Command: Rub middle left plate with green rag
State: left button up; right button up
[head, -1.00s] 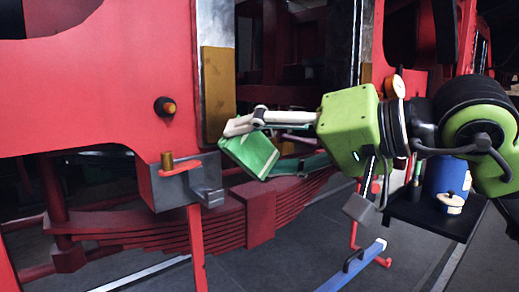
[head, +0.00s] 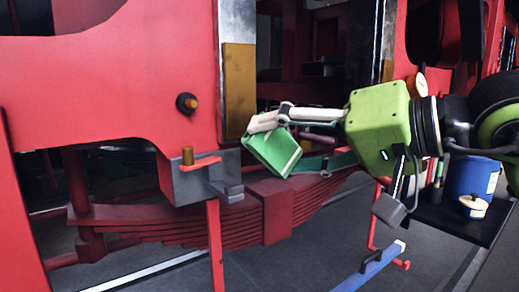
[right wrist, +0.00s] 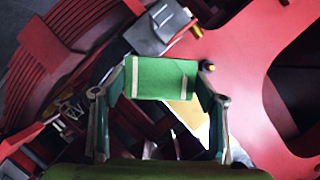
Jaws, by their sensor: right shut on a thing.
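A green rag (head: 273,150), a folded pad with a pale stripe, is held in my right gripper (head: 277,122). The gripper is shut on it, and the rag also shows between the fingers in the right wrist view (right wrist: 160,78). A brass-yellow plate (head: 239,88) is set upright on the red frame, below a grey metal strip. The rag hangs in front of and just below right of this plate in the head view. In the right wrist view the plate (right wrist: 187,113) is partly hidden behind the rag. I cannot tell whether they touch. My left gripper is not in view.
A red frame (head: 110,75) with a dark knob (head: 187,103) stands left of the plate. A grey block (head: 200,178) juts out below, beside a red leaf spring (head: 277,215). A black tray (head: 440,215) with a blue can (head: 470,178) is at the right.

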jog(key=w+a+p, duration=0.1)
jog(key=w, duration=0.1)
jog(key=w+a+p, duration=0.1)
jog(key=w+a, duration=0.1)
jog(key=shift+w+a+r, duration=0.1)
jog(key=shift+w+a, duration=0.1)
jog(key=shift+w+a+p, duration=0.3)
jog(key=shift+w+a, duration=0.1)
jog(key=shift+w, duration=0.2)
jog(key=shift+r, duration=0.1)
jog(key=shift+r+p, duration=0.7)
jog(key=shift+p, duration=0.15)
jog(key=shift+r, duration=0.15)
